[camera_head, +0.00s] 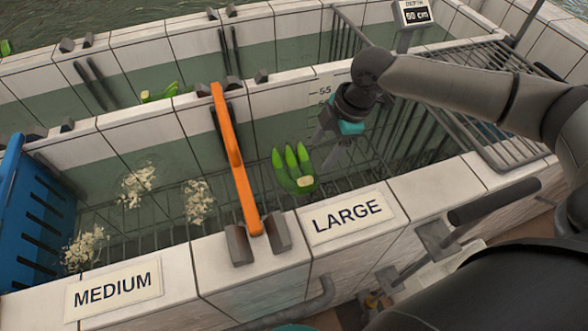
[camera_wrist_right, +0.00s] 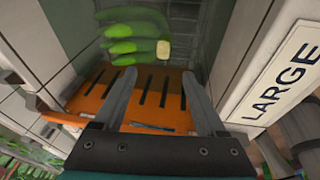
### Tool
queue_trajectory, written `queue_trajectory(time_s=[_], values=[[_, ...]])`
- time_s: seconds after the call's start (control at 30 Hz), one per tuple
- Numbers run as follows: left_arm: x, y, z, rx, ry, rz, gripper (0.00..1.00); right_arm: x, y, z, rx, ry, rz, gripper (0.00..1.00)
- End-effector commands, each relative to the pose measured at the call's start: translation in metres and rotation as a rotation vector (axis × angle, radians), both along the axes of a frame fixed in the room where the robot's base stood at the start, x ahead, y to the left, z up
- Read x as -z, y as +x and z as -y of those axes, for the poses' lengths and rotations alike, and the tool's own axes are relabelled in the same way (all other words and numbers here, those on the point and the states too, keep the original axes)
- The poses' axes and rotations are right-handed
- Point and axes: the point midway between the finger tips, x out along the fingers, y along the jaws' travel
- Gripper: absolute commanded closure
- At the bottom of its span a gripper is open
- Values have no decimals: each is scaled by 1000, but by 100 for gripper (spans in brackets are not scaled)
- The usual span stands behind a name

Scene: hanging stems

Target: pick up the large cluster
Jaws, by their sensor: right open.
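The large cluster, a green bunch of banana-like fingers with a pale cut stem end (camera_head: 294,170), lies in the water of the compartment by the LARGE sign (camera_head: 348,217). In the right wrist view the cluster (camera_wrist_right: 138,45) shows beyond my fingertips, near the top. My right gripper (camera_head: 334,146) hangs over the same compartment, just right of the cluster and apart from it. Its two fingers are spread and empty, and they also show in the right wrist view (camera_wrist_right: 168,85). My left gripper is not in view.
An orange divider (camera_head: 236,160) stands left of the cluster, with the MEDIUM compartment and its sign (camera_head: 115,288) beyond. A blue slatted panel (camera_head: 38,215) is at far left. A metal rack (camera_head: 490,100) lies right. Tiled walls border the compartments. Pale foam clumps (camera_head: 198,202) float left.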

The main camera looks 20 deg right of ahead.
Motion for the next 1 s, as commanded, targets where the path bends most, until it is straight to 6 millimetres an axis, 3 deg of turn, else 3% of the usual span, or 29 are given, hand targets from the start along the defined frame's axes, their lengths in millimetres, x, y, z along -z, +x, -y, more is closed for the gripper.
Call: queue_trajectory(time_s=[0.1, 0.3, 0.57, 0.8, 1.0], values=[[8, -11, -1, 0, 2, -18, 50, 29, 3, -7, 0, 1, -4, 26], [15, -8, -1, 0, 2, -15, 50, 62, 10, -15, 1, 1, -2, 26], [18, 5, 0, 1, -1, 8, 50, 80, 11, -20, 0, -1, -2, 26], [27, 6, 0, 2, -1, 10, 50, 114, 12, -31, 1, 0, -1, 26], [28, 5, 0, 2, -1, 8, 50, 122, 13, -33, 1, -1, -1, 26]])
